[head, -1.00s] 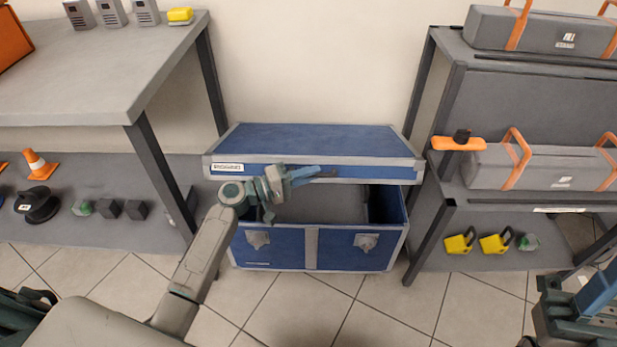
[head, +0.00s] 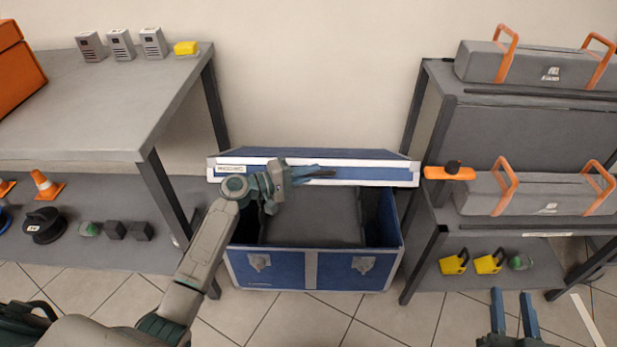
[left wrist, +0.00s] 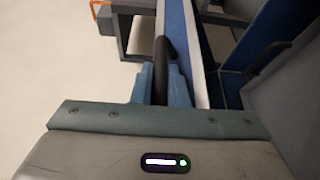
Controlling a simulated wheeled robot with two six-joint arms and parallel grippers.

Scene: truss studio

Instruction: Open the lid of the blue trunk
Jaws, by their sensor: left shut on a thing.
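The blue trunk (head: 284,270) stands on the floor between two shelf units, and its grey interior shows. Its blue lid (head: 375,173), with pale edging, is raised and tilted up, its front edge well above the trunk's rim. My left gripper (head: 325,172) is at the lid's front edge. In the left wrist view, the left gripper (left wrist: 164,88) is shut on a black handle (left wrist: 163,52) beside the lid's pale edge (left wrist: 194,60). My right gripper (head: 514,308) is open and empty at the lower right, away from the trunk.
A grey workbench (head: 100,105) stands left of the trunk, its leg close by. A shelf rack (head: 480,130) with grey cases and an orange-handled item (head: 448,173) is close on the right. The wall is behind. Tiled floor (head: 300,315) in front is clear.

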